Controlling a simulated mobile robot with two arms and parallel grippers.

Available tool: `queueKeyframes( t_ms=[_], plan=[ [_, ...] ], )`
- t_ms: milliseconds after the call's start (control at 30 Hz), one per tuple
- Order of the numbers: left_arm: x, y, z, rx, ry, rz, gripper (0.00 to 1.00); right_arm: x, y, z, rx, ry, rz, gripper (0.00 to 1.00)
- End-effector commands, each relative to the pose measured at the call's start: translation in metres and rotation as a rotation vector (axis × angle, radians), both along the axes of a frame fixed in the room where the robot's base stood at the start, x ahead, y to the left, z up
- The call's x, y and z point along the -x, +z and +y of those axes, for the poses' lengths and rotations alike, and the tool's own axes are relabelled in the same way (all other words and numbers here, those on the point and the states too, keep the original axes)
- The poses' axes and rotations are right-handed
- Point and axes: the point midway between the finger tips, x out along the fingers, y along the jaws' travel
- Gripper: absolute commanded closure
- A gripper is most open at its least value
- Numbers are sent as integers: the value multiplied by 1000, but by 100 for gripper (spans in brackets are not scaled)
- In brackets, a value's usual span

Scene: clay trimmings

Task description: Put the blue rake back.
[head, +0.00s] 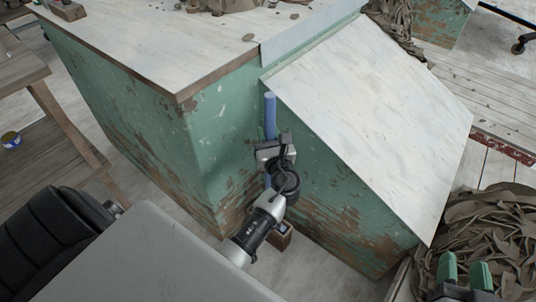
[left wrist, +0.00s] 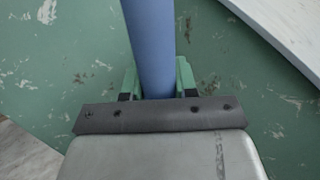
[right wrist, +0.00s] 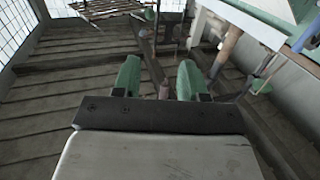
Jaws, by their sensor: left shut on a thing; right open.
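The blue rake's handle (head: 269,115) stands roughly upright in front of the green cabinet, beside the sloping pale panel. My left gripper (head: 273,150) is shut on this handle. In the left wrist view the blue handle (left wrist: 150,40) runs between the green fingers of my left gripper (left wrist: 157,78). The lower part of the rake is mostly hidden behind my left arm; I cannot make out its head. My right gripper (head: 465,272) is open and empty at the lower right, over the clay trimmings. Its spread green fingers show in the right wrist view (right wrist: 159,80).
The green cabinet (head: 215,130) has a pale top (head: 160,45) with clay bits on it. The sloping pale panel (head: 375,115) lies to its right. A heap of clay trimmings (head: 490,225) fills the lower right. A wooden bench (head: 55,110) and a dark chair (head: 45,235) stand left.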

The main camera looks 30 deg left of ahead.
Motion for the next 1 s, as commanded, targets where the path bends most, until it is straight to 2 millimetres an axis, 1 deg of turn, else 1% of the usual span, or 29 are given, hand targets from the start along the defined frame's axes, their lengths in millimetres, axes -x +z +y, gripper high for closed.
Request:
queueKeyframes(
  t_ms=[33,100,200,300,467,567,700,800,900,1000],
  plan=[
    [0,-8,0,-2,0,1,96,-1,5,2,-16,4,-62,57],
    [0,-16,0,-1,0,1,96,-1,16,4,-38,10,-148,57],
    [0,-24,0,-1,0,0,96,0,30,6,-66,15,-250,57],
    [0,-28,0,-1,1,-1,96,2,39,7,-84,19,-316,57],
    [0,-32,0,-1,1,0,96,4,46,7,-99,22,-371,57],
    [0,-40,0,-1,1,0,96,8,54,8,-120,26,-446,57],
    [0,-54,0,-1,1,1,96,18,69,9,-163,35,-598,57],
    [0,-61,0,-1,1,-1,96,25,79,8,-189,39,-691,57],
    [0,-65,0,-1,1,-1,96,31,85,8,-206,41,-749,57],
    [0,-66,0,-2,0,-1,96,33,88,8,-212,42,-770,57]
  ],
)
